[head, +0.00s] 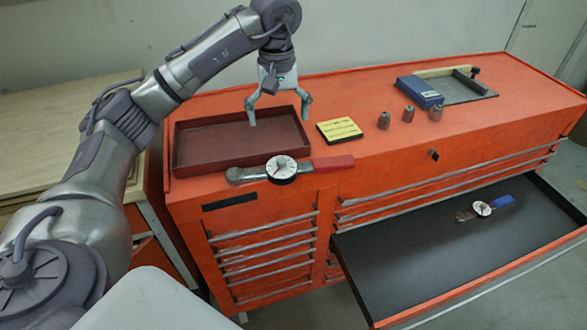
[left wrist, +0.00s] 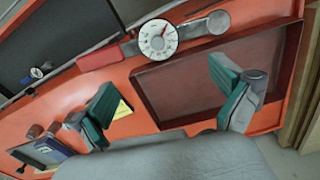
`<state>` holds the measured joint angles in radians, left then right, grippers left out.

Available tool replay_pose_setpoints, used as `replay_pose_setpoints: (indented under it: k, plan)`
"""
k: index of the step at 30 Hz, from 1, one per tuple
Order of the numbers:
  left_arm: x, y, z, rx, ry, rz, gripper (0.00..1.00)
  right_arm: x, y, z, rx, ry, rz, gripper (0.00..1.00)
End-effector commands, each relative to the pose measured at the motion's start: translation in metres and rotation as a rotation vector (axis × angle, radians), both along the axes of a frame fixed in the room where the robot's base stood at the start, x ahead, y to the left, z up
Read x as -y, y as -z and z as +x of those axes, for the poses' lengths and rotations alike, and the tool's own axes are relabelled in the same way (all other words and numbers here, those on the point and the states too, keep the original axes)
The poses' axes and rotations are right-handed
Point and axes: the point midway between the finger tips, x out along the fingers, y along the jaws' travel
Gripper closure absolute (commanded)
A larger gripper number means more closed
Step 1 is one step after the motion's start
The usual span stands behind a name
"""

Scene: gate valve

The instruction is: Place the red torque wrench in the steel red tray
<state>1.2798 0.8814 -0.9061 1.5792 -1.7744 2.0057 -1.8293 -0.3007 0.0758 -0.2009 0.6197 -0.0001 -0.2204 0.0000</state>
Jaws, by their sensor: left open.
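The red torque wrench (head: 328,165), with a round white dial and a red handle, lies on the cabinet top along its front edge, in front of the tray. In the left wrist view the wrench (left wrist: 100,60) lies at the upper middle. The red steel tray (head: 187,165) is empty and sits at the left end of the top. My left gripper (head: 279,112) is open and empty, above the tray's right part. Its two fingers (left wrist: 165,105) show spread apart in the left wrist view. My right gripper is in neither view.
A yellow-and-black box (head: 340,130) lies right of the tray. Several small metal sockets (head: 409,114), a blue box (head: 420,91) and a grey tray (head: 465,92) stand farther right. An open drawer (head: 430,260) juts out at front right, holding a blue-handled wrench (head: 483,208).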

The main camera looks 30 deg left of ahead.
Motion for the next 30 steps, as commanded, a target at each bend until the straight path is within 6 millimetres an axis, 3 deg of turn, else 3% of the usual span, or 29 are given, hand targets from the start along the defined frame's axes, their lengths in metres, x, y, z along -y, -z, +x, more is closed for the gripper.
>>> replay_pose_setpoints:
  k: [1, 9, 17, 22, 30]
  plan:
    - [0.001, 0.013, -0.001, -0.006, 0.001, -0.002, 0.0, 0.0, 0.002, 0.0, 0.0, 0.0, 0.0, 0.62]
    - [0.001, 0.059, -0.001, -0.004, -0.001, -0.003, 0.0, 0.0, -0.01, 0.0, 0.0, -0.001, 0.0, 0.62]
    - [0.002, 0.078, -0.001, -0.004, 0.0, -0.005, 0.0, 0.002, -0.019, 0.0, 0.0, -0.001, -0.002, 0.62]
    - [0.004, 0.103, -0.004, -0.006, 0.0, -0.005, 0.0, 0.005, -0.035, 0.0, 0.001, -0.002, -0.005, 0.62]
    - [0.004, 0.124, -0.002, 0.0, -0.001, -0.005, 0.0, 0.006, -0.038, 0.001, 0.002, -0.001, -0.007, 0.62]
